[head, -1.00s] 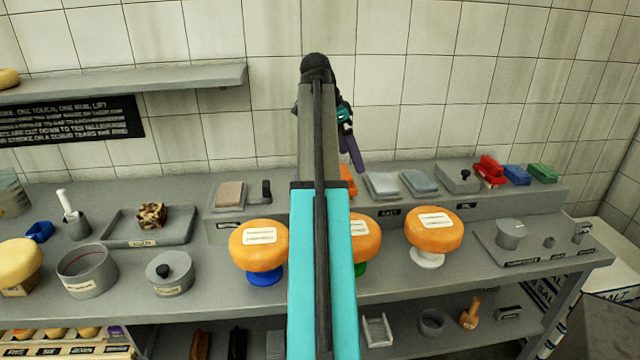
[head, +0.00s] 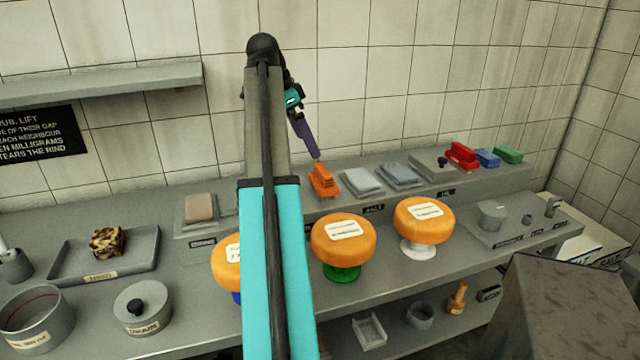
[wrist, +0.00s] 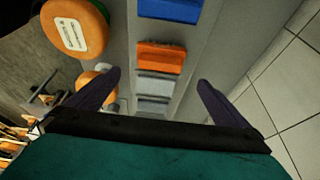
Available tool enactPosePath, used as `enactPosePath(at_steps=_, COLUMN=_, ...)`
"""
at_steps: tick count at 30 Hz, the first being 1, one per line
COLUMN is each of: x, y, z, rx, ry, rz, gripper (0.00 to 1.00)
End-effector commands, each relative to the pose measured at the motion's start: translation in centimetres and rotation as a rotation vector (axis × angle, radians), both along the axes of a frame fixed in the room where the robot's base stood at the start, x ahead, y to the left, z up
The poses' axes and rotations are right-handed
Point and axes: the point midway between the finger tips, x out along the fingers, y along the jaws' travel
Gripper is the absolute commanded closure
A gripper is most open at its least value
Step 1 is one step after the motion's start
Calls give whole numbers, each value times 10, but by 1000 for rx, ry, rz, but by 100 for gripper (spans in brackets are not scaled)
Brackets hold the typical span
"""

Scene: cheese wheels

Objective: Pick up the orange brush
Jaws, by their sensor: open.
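The orange brush (head: 323,181) lies on the raised back shelf of the counter, just right of my arm in the head view. In the wrist view the orange brush (wrist: 161,57) lies crosswise, ahead of the gap between my fingers. My gripper (head: 308,146) hangs above and slightly left of the brush in the head view, near the tiled wall. In the wrist view my gripper (wrist: 158,78) has its two purple fingers spread apart with nothing between them touching either finger. The brush appears apart from the fingers.
A blue block (wrist: 171,10) lies beside the brush in the wrist view. Grey folded cloths (head: 362,182) lie right of it. Orange cheese wheels on stands, one on a green stand (head: 343,238), are in front. Red, blue and green brushes (head: 461,157) sit farther right.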

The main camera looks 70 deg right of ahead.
Motion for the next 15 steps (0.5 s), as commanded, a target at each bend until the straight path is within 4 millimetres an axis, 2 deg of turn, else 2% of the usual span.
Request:
enactPosePath(at_steps=8, x=-5, y=-3, z=-17, rx=1, ry=1, rz=1, gripper=0)
enactPosePath(at_steps=15, x=-15, y=-10, z=-47, rx=1, ry=1, rz=1, gripper=0)
